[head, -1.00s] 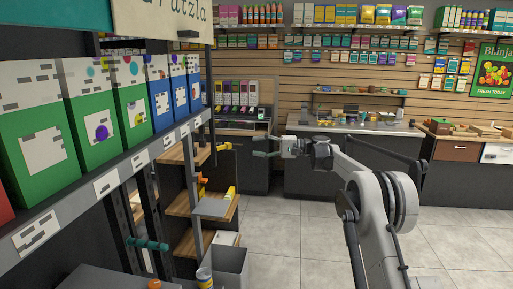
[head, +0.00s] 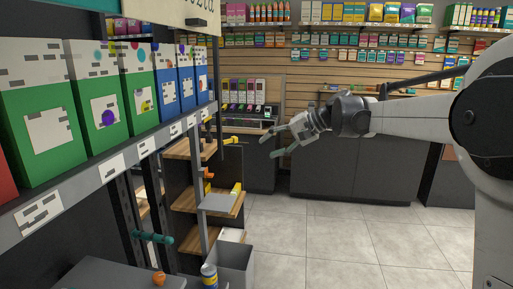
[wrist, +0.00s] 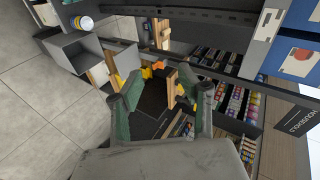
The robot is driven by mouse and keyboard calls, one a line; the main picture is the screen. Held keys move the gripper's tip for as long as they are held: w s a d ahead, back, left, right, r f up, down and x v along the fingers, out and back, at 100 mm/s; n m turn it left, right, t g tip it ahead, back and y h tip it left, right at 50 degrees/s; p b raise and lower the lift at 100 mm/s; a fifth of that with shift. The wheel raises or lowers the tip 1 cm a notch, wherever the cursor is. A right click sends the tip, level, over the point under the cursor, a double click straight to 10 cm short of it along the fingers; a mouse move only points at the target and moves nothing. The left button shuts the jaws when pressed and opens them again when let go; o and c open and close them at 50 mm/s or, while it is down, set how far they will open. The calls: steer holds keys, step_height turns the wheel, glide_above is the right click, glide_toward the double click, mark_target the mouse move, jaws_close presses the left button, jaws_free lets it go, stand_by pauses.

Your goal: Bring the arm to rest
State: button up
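My gripper (head: 273,147) is in the upper middle of the head view, at the end of my raised arm, pointing left toward the shelf unit. Its two green-tipped fingers are spread apart with nothing between them. In the wrist view the open fingers (wrist: 160,98) also stand apart, with the wooden shelves and yellow items beyond them. The gripper hangs in free air and touches nothing that I can see.
A shelf with green and blue boxes (head: 105,100) runs along the left. Wooden shelves (head: 222,203) and a grey bin (head: 234,262) stand below it. A dark counter (head: 345,170) is behind the arm. The tiled floor (head: 350,245) at the lower right is clear.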

steer(key=s+d+f+t+h+b, duration=0.1)
steer(key=s+d+f+h, duration=0.1)
steer(key=s, duration=0.6)
steer(key=s+d+f+h, duration=0.2)
steer(key=s+d, duration=0.1)
steer(key=s, duration=0.4)
steer(key=s+d+f+t+h+b, duration=0.1)
steer(key=s+d+f+h, duration=0.15)
steer(key=s, duration=0.55)
steer(key=s+d+f+h, duration=0.1)
steer(key=s+d+f, duration=0.1)
steer(key=s+f, duration=0.2)
steer(key=s+d+f+n+t+h+b, duration=0.1)
steer(key=s+d+f+h, duration=0.1)
steer(key=s, duration=0.5)
steer(key=s+d+f+n+h+b, duration=0.1)
steer(key=s+d+f, duration=0.2)
steer(key=s+f, duration=0.3)
steer(key=shift+s+d+f, duration=0.25)
steer(key=shift+d+f, duration=0.15)
steer(key=shift+f, duration=0.1)
